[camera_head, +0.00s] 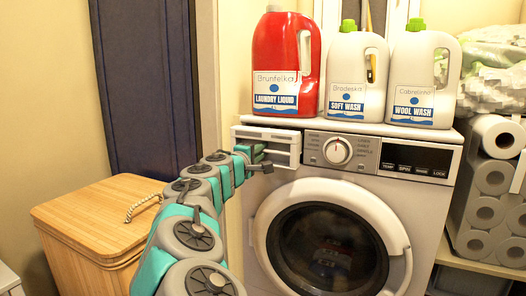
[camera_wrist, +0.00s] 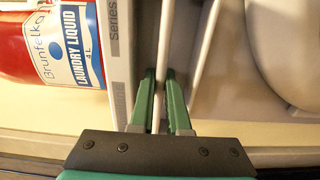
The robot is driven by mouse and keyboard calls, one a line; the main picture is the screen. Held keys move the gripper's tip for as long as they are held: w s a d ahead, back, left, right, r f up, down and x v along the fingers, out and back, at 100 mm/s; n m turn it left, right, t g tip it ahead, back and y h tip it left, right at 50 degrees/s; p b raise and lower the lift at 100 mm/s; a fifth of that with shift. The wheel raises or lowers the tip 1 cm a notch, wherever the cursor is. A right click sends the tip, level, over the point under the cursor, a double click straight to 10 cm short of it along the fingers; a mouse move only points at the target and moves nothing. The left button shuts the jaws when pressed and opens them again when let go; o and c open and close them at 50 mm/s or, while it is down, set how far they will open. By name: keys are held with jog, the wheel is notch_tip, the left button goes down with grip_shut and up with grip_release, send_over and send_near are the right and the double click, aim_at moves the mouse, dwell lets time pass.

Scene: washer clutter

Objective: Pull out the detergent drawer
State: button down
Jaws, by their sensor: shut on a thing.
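The detergent drawer (camera_head: 283,146) is the white front at the upper left of the washer (camera_head: 250,215), left of the round dial. My gripper (camera_head: 261,160) is at the lower left of the drawer front. In the wrist view my gripper (camera_wrist: 162,85) has its two green fingers on either side of a thin white bar, the drawer's handle (camera_wrist: 165,45), and is shut on it. The drawer front seems to stand a little forward of the panel; how far is hard to tell.
A red laundry liquid jug (camera_head: 286,65) and two white jugs, soft wash (camera_head: 355,75) and wool wash (camera_head: 421,80), stand on the washer top. A wooden hamper (camera_head: 100,215) is at the left. Paper rolls (camera_head: 490,180) are stacked at the right.

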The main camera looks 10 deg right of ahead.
jog(key=shift+v, duration=1.6)
jog(key=shift+s+f, duration=0.1)
jog(key=shift+s, duration=0.1)
jog(key=shift+b+v, duration=0.5)
jog(key=shift+v, duration=1.6)
jog(key=shift+b+v, duration=0.35)
jog(key=shift+v, duration=1.7)
jog(key=c, duration=1.2)
grip_release()
jog(key=shift+o, duration=0.2)
jog(key=b+v, duration=0.1)
jog(key=v, duration=0.5)
